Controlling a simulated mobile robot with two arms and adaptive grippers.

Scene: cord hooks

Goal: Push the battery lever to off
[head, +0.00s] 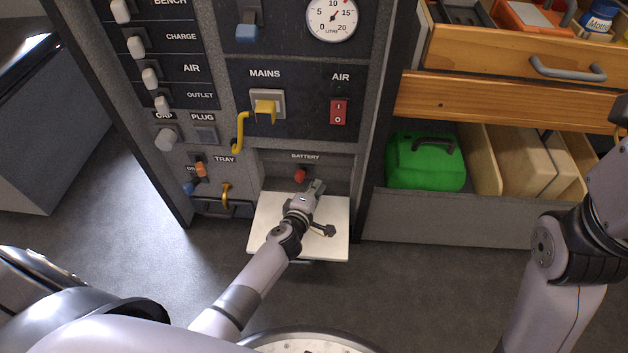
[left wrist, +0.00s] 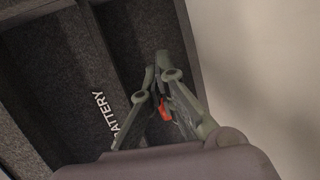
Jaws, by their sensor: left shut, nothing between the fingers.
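The battery lever has a red knob (head: 300,175) just below the BATTERY label on the panel, over a pulled-out white tray. My left gripper (head: 316,187) is shut and empty, close to the red knob, on its lower right in the head view. In the left wrist view the shut fingers (left wrist: 160,68) cover most of the lever, and a bit of the red knob (left wrist: 165,108) shows between the finger links. I cannot tell whether the fingers touch it. My right gripper is not clearly in view; only my right arm shows at the right edge.
The white tray (head: 262,240) sticks out under the lever, below my left gripper. A yellow MAINS lever (head: 265,108), a yellow hook (head: 239,132) and a red AIR switch (head: 339,111) are above. A green case (head: 425,170) sits in the compartment at right. Open drawers jut out above it.

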